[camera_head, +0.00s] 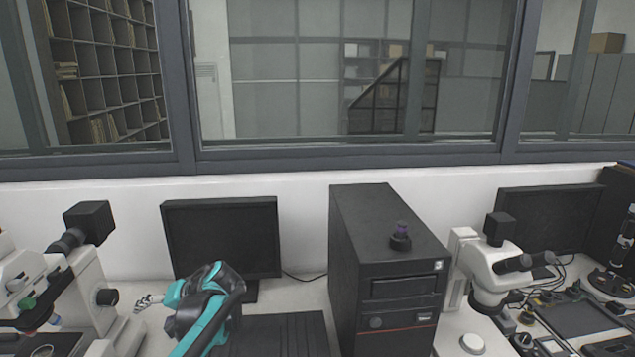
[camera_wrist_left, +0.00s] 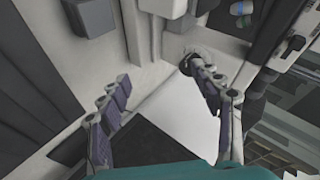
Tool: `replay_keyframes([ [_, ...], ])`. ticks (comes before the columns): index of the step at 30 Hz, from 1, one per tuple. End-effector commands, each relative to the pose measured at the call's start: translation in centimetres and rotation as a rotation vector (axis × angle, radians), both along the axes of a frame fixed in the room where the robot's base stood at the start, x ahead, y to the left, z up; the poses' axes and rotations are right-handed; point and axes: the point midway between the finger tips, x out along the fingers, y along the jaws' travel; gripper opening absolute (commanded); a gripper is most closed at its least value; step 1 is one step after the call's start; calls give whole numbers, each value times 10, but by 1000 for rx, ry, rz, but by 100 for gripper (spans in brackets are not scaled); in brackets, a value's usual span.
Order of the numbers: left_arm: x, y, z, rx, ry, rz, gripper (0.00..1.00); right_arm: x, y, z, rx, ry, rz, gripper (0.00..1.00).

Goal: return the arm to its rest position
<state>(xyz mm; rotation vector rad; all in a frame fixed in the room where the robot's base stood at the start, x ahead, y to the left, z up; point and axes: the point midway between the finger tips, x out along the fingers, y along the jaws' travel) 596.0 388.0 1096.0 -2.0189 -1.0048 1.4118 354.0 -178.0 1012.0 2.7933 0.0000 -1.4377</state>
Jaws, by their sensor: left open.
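My left arm (camera_head: 207,310), teal and black, rises from the bottom of the head view in front of the left monitor. My left gripper (camera_wrist_left: 158,78) shows in the wrist view with its two jointed fingers spread apart. Nothing is held between them; a white surface and a dark panel show behind the gap. My right arm and gripper are not in the head view.
A left microscope (camera_head: 75,270), right microscope (camera_head: 490,270), left monitor (camera_head: 222,238) and right monitor (camera_head: 548,217) crowd the bench below a window.

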Motion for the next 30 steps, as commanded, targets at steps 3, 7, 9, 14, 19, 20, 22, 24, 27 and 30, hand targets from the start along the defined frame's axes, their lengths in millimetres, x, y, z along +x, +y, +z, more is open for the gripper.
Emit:
replay_keyframes([
  [3,-44,-32,-2,-140,-13,-86,65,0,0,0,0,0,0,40],
  [7,-92,-70,-12,-292,-41,-177,65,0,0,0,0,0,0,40],
  [9,-118,-92,-19,-372,-62,-224,65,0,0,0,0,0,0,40],
  [14,-174,-142,-42,-549,-126,-326,65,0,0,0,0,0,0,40],
  [19,-219,-184,-67,-696,-197,-405,65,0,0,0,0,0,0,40],
  [20,-224,-190,-71,-715,-208,-415,65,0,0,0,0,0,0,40],
  [22,-233,-200,-77,-749,-229,-433,65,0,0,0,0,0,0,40],
  [24,-239,-206,-81,-773,-242,-444,65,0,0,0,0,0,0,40],
  [27,-242,-210,-84,-788,-252,-451,65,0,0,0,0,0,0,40],
  [30,-243,-211,-84,-790,-253,-453,65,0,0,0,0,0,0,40],
])
